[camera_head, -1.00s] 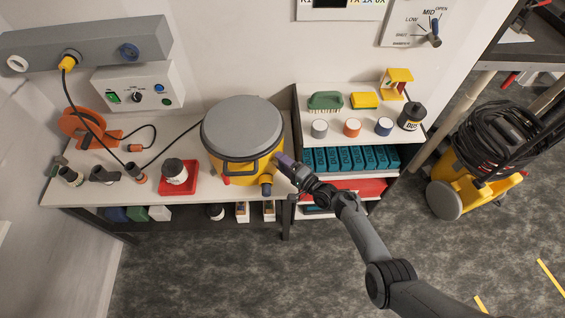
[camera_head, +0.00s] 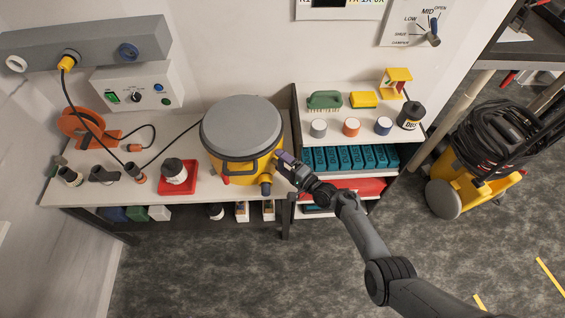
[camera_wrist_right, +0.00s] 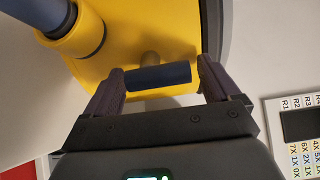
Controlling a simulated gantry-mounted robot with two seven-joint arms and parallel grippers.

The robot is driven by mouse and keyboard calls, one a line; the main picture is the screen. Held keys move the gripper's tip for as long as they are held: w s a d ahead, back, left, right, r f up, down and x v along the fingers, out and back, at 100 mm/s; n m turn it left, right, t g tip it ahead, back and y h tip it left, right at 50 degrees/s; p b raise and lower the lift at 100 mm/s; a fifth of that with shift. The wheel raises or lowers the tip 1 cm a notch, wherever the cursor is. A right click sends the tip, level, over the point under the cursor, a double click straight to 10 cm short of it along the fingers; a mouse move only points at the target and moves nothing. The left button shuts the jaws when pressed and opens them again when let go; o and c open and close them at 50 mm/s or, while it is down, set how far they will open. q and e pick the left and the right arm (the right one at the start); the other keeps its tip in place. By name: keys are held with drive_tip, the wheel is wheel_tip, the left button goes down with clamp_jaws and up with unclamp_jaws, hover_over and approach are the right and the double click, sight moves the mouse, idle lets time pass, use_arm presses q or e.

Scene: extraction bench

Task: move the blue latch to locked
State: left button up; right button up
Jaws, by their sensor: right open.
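The yellow vessel (camera_head: 240,166) with a grey round lid (camera_head: 240,124) stands at the front right of the bench. In the right wrist view, the blue latch (camera_wrist_right: 160,77) is a short dark-blue bar on a small stub on the yellow wall (camera_wrist_right: 130,48). My right gripper (camera_head: 281,158) is at the vessel's right front side. In the wrist view, its fingers (camera_wrist_right: 161,66) are open, one at each end of the bar. The left finger is very close to the bar; contact is unclear. My gripper hides the latch in the head view. My left gripper is out of view.
A blue-grey hose stub (camera_wrist_right: 60,25) sticks out beside the latch. A shelf unit (camera_head: 297,130) with teal boxes (camera_head: 350,157) stands close to the right of my gripper. A red tray (camera_head: 177,185) with a jar is on the bench left of the vessel.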

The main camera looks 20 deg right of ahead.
drive_tip(key=shift+s, duration=0.1)
drive_tip(key=p+v, duration=0.3)
drive_tip(key=v, duration=0.7)
drive_tip(key=shift+s+d, duration=0.15)
drive_tip(key=shift+s, duration=0.15)
